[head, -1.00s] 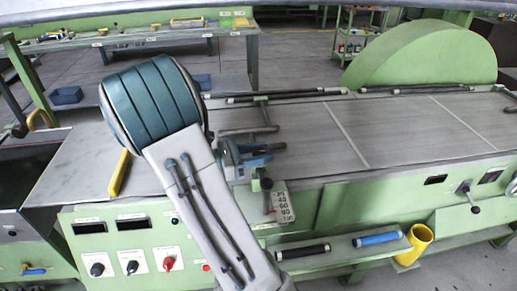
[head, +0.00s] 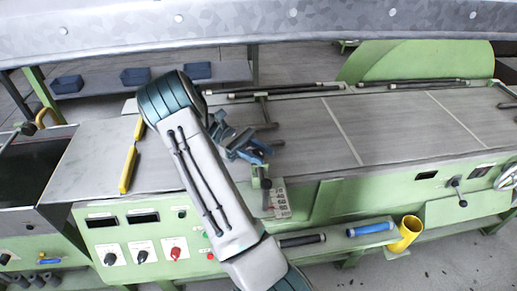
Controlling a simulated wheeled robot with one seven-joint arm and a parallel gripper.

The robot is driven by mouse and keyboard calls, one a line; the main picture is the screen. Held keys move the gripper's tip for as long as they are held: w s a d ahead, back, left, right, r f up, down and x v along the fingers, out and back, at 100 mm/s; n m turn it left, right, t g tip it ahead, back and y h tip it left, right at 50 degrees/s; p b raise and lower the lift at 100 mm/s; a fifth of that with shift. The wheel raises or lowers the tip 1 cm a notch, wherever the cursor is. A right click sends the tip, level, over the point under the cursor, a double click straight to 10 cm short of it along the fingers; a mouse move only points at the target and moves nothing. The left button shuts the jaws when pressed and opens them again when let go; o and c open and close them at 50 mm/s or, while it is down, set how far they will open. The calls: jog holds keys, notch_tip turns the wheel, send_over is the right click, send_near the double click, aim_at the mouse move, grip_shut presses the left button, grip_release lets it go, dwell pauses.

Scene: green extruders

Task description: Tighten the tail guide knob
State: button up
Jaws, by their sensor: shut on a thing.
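My gripper (head: 262,153), blue and dark grey, is at the near edge of the grey machine table (head: 400,132), just right of my arm's elbow. Its jaws are shut at the tail guide (head: 264,108), a green bracket with dark bars. The tail guide knob is hidden between the fingers, so its turn cannot be seen. A green post with a small dark knob (head: 266,184) stands just below the gripper, above a plate with numbers (head: 281,203).
My arm covers part of the front panel with its switches and red knob (head: 176,253). A yellow bar (head: 129,167) lies on the left table. Black and blue handles (head: 371,228) lie on the front shelf beside a yellow cup (head: 407,231). The table's right part is clear.

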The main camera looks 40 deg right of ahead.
jog(key=shift+r+m+g+y+p, duration=0.15)
jog(key=shift+m+g+y+p, duration=0.15)
jog(key=shift+m+y+p, duration=1.1)
jog(key=shift+y, duration=0.6)
jog(key=o, duration=1)
jog(key=shift+b, duration=0.3)
jog(key=shift+w, duration=0.1)
